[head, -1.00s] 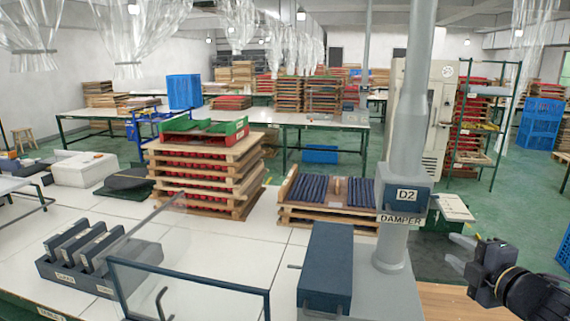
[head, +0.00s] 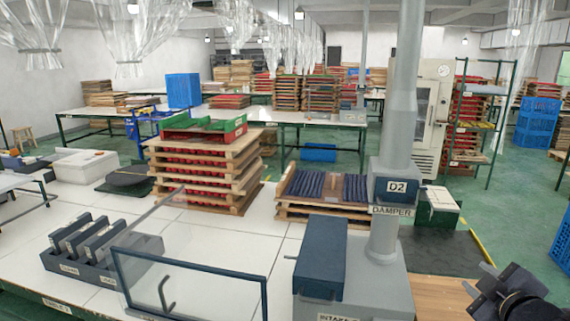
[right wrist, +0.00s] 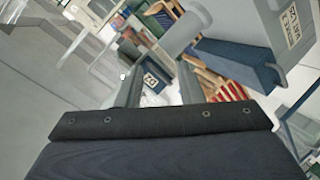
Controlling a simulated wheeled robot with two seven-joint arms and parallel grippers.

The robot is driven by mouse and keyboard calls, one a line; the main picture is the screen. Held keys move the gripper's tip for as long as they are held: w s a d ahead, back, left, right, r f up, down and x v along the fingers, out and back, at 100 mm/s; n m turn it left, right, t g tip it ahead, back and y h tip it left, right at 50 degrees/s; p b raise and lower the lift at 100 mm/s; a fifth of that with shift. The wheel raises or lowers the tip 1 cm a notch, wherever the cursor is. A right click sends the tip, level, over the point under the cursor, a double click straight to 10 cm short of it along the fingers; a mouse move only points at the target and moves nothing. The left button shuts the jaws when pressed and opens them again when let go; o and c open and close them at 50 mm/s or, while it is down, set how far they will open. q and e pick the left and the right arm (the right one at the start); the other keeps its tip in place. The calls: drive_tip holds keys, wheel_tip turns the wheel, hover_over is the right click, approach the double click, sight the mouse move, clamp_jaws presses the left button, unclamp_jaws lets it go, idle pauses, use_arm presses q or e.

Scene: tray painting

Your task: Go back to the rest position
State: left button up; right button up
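My right gripper (head: 478,282) is at the lower right corner of the head view, seen end-on and partly cut off by the frame edge. It is clear of the bench, to the right of the grey damper unit (head: 392,270). In the right wrist view its two fingers (right wrist: 160,90) stand apart with nothing held between them. My left gripper is in neither view.
Stacked trays (head: 205,170) and a rack of dark rods (head: 325,190) sit behind. Green floor (head: 500,215) is open at the right.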

drive_tip(key=s+a+f+m+g+y, duration=0.3)
drive_tip(key=s+a+f+m+g, duration=0.1)
drive_tip(key=s+a, duration=0.4)
drive_tip(key=s+a+f+m+g+y, duration=0.3)
drive_tip(key=s+a+f+m, duration=0.3)
drive_tip(key=s, duration=0.5)
wheel_tip(320, 180, down, 2)
drive_tip(key=shift+s+a+f+g, duration=0.25)
drive_tip(key=shift+a+g, duration=0.35)
drive_tip(key=shift+a, duration=0.45)
